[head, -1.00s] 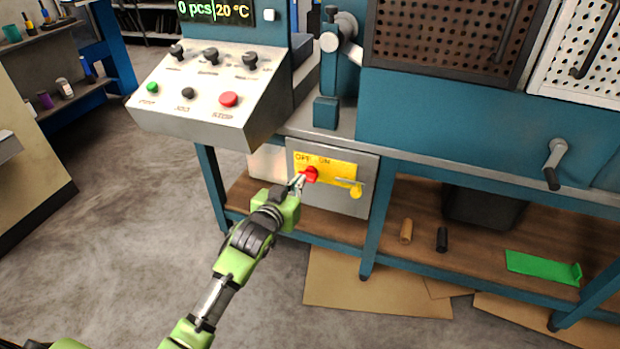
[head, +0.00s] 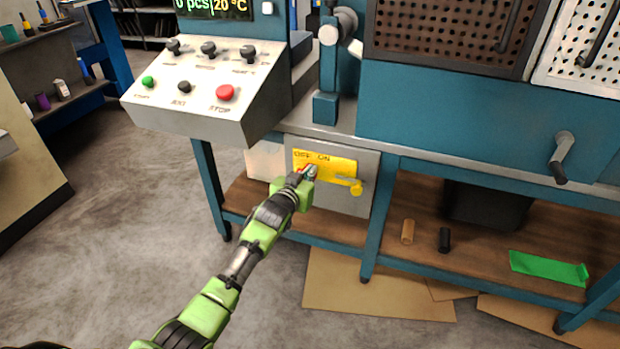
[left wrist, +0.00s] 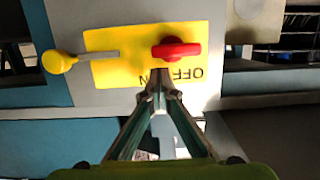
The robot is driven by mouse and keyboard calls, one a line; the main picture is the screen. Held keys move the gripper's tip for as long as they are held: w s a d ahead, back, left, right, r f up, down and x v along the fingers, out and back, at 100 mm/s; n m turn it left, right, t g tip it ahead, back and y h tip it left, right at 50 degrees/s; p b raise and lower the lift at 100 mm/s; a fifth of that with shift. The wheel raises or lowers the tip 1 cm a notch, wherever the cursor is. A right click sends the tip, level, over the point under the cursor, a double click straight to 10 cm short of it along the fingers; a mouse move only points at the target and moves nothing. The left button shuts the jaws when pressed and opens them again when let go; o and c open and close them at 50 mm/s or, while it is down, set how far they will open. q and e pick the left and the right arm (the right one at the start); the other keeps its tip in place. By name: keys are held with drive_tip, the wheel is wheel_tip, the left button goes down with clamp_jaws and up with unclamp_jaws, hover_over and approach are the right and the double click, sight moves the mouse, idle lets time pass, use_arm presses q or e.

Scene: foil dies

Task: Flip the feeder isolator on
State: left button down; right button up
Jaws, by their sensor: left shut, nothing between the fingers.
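The feeder isolator is a red rotary handle (left wrist: 176,50) on a yellow plate (head: 340,164) marked OFF and ON, on the front of a grey box (head: 330,198) under the bench. In the left wrist view the picture is upside down and the handle lies sideways above the lettering. My left gripper (head: 309,171) is in front of the plate and hides most of the handle in the head view. In the left wrist view its fingertips (left wrist: 158,93) are together and empty, just below the handle; contact is not clear. My right gripper is not in view.
A yellow-knobbed lever (head: 355,187) sits beside the handle on the same box. The sloped control panel (head: 190,115) overhangs above left, and a blue bench leg (head: 378,220) stands to the right. The floor (head: 130,240) at left is clear.

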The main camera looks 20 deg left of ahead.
use_arm(q)
drive_tip(key=shift+f, duration=0.5)
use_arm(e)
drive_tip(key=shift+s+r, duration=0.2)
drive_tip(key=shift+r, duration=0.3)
use_arm(q)
drive_tip(key=shift+d+f, duration=0.1)
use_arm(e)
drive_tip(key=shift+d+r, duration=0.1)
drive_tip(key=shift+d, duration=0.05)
use_arm(q)
drive_tip(key=shift+m, duration=0.4)
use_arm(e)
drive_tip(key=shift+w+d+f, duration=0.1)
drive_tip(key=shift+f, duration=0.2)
use_arm(q)
drive_tip(key=shift+d+f+y, duration=0.1)
drive_tip(key=shift+y, duration=0.2)
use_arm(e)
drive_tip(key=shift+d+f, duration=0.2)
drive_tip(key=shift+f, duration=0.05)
